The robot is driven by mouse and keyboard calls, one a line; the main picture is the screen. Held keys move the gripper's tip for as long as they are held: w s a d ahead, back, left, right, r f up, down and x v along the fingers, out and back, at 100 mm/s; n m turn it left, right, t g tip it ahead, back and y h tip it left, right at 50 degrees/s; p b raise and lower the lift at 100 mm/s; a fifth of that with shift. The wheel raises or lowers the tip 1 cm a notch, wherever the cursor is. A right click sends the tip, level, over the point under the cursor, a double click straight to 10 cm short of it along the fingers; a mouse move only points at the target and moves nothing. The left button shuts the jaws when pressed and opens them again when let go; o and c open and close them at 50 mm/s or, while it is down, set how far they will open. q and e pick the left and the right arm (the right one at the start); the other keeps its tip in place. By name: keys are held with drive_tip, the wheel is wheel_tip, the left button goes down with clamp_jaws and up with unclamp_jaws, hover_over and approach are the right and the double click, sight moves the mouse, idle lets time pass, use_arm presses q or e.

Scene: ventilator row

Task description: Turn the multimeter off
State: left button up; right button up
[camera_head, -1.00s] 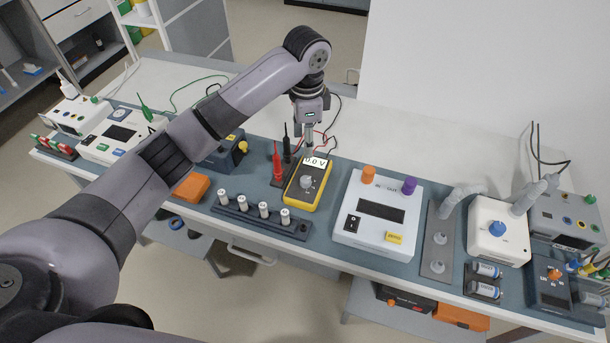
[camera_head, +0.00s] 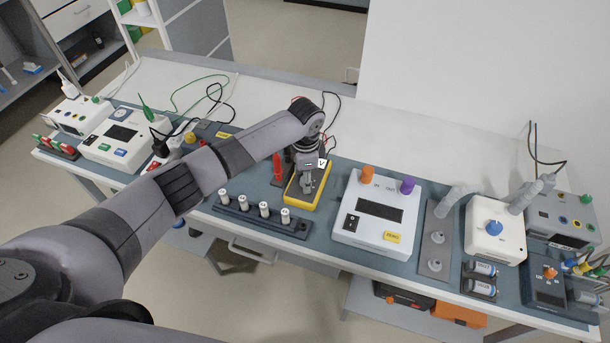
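The yellow multimeter (camera_head: 318,197) lies on the blue-grey mat of the bench, in the middle of the head view. My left gripper (camera_head: 307,187) points down over the multimeter's face, at its dial. The gripper hides the dial and most of the display; only the display's right end, with a "V", shows. I cannot tell whether the fingers touch or hold the dial, or how far they are apart. My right gripper is not in view.
Right of the multimeter stands a white box (camera_head: 348,236) with orange and purple knobs. A rack (camera_head: 233,217) with several white cylinders lies in front left. A red probe (camera_head: 277,167) stands close on the left. The white bench top behind is clear apart from cables.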

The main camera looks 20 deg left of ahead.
use_arm(q)
drive_tip(key=shift+c, duration=0.8)
clamp_jaws()
